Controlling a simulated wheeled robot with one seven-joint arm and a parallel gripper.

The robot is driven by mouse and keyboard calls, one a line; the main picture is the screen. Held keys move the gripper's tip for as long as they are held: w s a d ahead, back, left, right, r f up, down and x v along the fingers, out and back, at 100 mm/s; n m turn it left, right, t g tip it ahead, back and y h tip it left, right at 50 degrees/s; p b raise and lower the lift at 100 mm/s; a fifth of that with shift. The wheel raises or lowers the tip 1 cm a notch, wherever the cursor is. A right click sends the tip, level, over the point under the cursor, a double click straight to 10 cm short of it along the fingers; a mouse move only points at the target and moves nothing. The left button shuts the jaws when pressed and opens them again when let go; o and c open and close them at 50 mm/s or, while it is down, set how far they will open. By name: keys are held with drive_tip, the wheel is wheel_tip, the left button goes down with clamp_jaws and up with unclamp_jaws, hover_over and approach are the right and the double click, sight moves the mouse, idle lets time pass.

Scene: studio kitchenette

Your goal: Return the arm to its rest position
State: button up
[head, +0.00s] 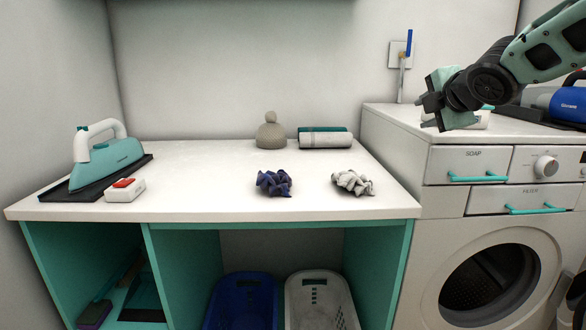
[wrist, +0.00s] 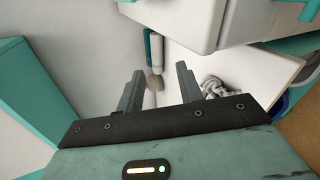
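My gripper (head: 432,104) is raised in front of the washing machine's top at the upper right of the head view, with my arm reaching in from the right edge. In the wrist view my gripper (wrist: 158,88) shows two dark fingers spread apart with nothing between them. Past the fingers, the wrist view shows the white counter and a crumpled light cloth (wrist: 216,88) by the right finger. The gripper touches nothing that I can see.
Baskets, one blue (head: 240,302) and one white (head: 318,302), stand below. The washing machine (head: 480,235) stands at right.

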drive_tip(key=s+a+f+m+g+y, duration=0.1)
drive_tip(key=s+a+f+m+g, duration=0.25)
drive_tip(key=s+a+f, duration=0.35)
drive_tip(key=s+a+f+m+g, duration=0.3)
drive_tip(key=s+a+f+m, duration=0.15)
drive_tip(key=s+f, duration=0.45)
drive_tip(key=s+a+f+m+g+h, duration=0.1)
drive_tip(key=s+f+m+g, duration=0.25)
drive_tip(key=s, duration=0.85)
drive_tip(key=s+a+f+m+g, duration=0.2)
drive_tip(key=s+f+g, duration=0.15)
drive_tip(key=s, duration=0.85)
wheel_tip(320, 180, up, 14)
drive_tip(key=p, duration=1.5)
drive_tip(key=shift+d, duration=0.15)
